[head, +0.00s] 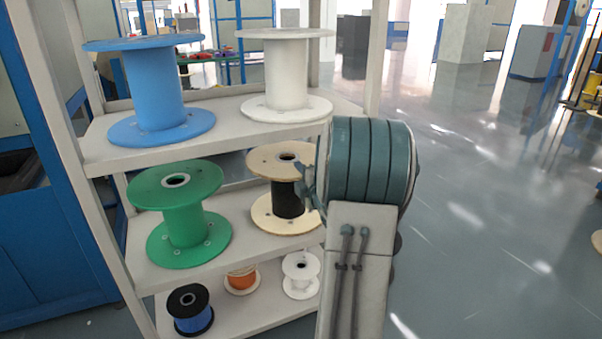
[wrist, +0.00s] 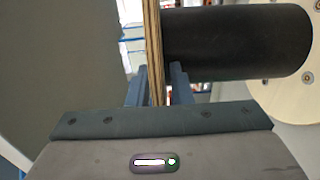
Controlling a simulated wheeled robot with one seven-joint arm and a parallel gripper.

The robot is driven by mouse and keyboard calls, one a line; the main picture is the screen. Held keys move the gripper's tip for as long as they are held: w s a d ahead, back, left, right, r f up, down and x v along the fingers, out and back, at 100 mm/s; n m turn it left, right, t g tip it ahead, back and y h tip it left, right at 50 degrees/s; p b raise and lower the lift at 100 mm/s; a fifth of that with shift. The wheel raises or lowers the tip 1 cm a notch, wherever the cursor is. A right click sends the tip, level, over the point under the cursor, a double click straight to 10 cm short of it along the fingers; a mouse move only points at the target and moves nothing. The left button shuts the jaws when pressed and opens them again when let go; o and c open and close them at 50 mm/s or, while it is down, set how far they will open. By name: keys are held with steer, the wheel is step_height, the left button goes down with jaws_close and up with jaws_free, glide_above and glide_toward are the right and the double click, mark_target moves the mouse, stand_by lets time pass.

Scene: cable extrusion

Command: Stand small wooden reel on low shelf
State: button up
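A wooden reel with a black core (head: 287,203) is upright at the middle shelf, right of the green reel. My gripper (head: 311,188) is at its right side, partly hidden behind my own wrist. In the wrist view, one wooden flange (wrist: 154,45) shows edge-on between the two fingers of my gripper (wrist: 159,80), which look closed on it. The black core (wrist: 235,43) and other flange (wrist: 290,70) extend to the right. A smaller wooden reel with an orange winding (head: 241,280) stands on the bottom shelf (head: 262,312). Whether the black-cored reel touches its shelf is unclear.
A green reel (head: 184,213) shares the middle shelf (head: 150,275). Large blue (head: 152,88) and white (head: 284,72) reels stand on the top shelf. A small black-and-blue reel (head: 190,309) and small white reel (head: 301,275) flank the orange one. Open floor lies right.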

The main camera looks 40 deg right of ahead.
steer(key=shift+o, duration=0.8)
steer(key=shift+f, duration=0.15)
steer(key=p+v, duration=0.3)
steer(key=v, duration=1.1)
steer(key=w+a+r+m+g+p, duration=0.1)
steer(key=a+r+m+g+p, duration=0.4)
steer(key=r+p, duration=0.55)
steer(key=w+a+r+m+g+p, duration=0.2)
steer(key=a+r+m+p, duration=0.3)
steer(key=r+p, duration=0.55)
steer(key=s+a+r+m+g+y+p, duration=0.2)
steer(key=s+a+r+g+p, duration=0.2)
steer(key=s+a+r+p, duration=0.3)
steer(key=s+a+r+m+g+y+p, duration=0.2)
steer(key=s+a+r+p, duration=0.6)
steer(key=a, duration=0.6)
steer(key=r+m+g+p, duration=0.1)
steer(key=r+p, duration=0.1)
steer(key=p, duration=0.1)
steer(key=shift+m+g, duration=0.3)
steer(key=shift+g, duration=0.1)
